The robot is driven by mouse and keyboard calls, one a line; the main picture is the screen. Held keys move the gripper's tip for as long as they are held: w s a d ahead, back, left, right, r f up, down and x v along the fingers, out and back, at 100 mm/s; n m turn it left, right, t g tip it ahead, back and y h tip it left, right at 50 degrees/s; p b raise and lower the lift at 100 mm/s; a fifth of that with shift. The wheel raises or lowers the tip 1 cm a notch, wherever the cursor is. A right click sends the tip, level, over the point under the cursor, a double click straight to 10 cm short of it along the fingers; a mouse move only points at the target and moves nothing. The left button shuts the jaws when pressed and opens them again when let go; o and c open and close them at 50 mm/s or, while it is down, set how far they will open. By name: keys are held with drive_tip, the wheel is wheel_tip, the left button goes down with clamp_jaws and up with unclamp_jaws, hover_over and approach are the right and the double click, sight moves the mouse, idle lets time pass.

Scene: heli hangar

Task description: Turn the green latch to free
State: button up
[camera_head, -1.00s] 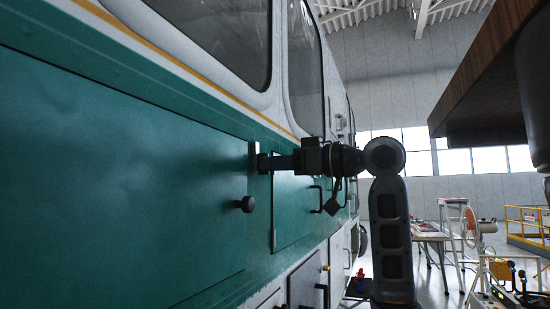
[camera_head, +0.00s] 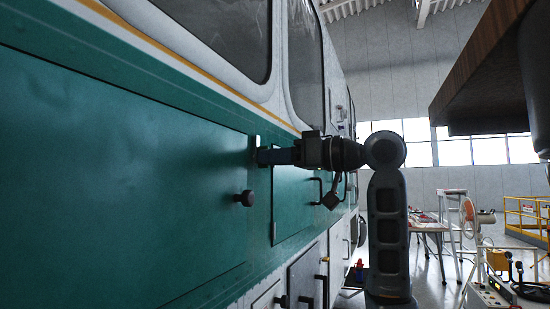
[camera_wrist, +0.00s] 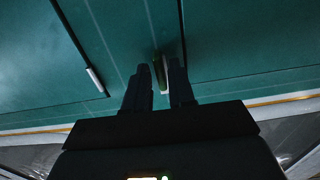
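The latch shows as a narrow, dull-green upright piece (camera_wrist: 160,72) on the teal side panel in the wrist view. In the head view a light grey plate (camera_head: 254,143) shows at the panel's edge, by my fingertips; the latch itself is mostly hidden there. My gripper (camera_wrist: 160,85) has its fingers on either side of the latch, pointing at the panel. The right finger is close to or touching the latch, and a thin gap shows at the left finger. My gripper also shows side-on in the head view (camera_head: 262,157).
A dark round knob (camera_head: 245,198) sticks out of the teal panel (camera_head: 120,180) below my gripper. A dark handle (camera_head: 318,190) lies beyond it.

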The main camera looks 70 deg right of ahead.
drive_tip(key=shift+o, duration=1)
drive_tip(key=s+b, duration=0.1)
drive_tip(key=s, duration=0.7)
drive_tip(key=shift+b, duration=0.35)
